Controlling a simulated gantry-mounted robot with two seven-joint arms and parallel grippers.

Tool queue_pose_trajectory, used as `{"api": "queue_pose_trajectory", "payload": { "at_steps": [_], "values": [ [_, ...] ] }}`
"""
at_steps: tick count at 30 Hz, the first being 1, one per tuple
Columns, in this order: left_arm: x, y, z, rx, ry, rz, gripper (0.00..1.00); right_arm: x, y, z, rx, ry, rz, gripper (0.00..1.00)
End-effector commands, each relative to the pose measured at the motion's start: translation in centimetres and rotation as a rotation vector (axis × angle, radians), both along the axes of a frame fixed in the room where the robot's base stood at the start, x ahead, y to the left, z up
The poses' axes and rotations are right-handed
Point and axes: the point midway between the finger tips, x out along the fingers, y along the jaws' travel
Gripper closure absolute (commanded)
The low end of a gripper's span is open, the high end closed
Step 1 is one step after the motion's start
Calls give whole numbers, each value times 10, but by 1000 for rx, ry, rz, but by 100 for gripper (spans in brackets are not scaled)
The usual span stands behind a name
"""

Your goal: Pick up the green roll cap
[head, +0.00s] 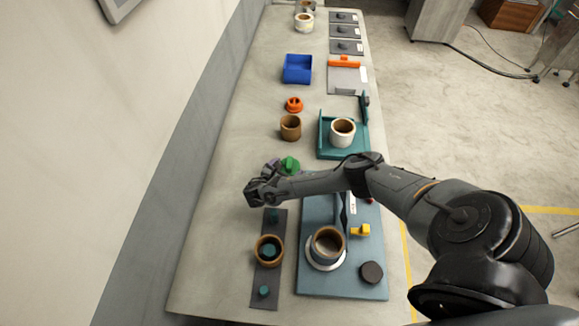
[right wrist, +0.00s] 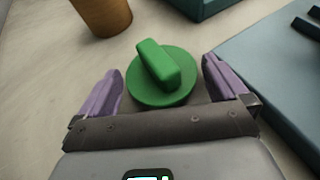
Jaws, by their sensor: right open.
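The green roll cap (head: 290,165) lies on the table near the middle, partly hidden behind my right gripper's arm in the head view. In the right wrist view the cap (right wrist: 162,78) is a round green disc with a raised bar-shaped handle on top. My right gripper (head: 270,170) has its purple fingers apart, and they also show in the right wrist view (right wrist: 163,88). One finger is on each side of the cap, with visible gaps to it. I cannot tell their exact height against the cap. My left gripper is not in view.
A brown roll (head: 290,128) and an orange cap (head: 294,104) lie beyond the green cap. A teal tray (head: 329,154) holds a white roll. A blue-grey board (head: 314,284) with a reel and yellow part is close on the right. A grey strip (head: 263,294) holds another roll.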

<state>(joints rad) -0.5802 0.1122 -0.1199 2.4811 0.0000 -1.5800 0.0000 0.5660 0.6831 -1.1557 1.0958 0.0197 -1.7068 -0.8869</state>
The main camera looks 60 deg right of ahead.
Motion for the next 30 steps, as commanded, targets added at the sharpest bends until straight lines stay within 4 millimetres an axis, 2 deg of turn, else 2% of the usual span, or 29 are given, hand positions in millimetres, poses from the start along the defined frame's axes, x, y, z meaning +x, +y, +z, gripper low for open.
{"api": "queue_pose_trajectory", "payload": {
  "at_steps": [4,11,19,30],
  "values": [
    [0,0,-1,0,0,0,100,-1,-8,-4,0,1,0,0],
    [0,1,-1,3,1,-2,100,-1,-9,-4,1,1,0,0],
    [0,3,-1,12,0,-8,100,0,-8,-4,1,0,0,41],
    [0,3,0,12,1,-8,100,0,-8,0,1,-1,1,43]
  ]
}}
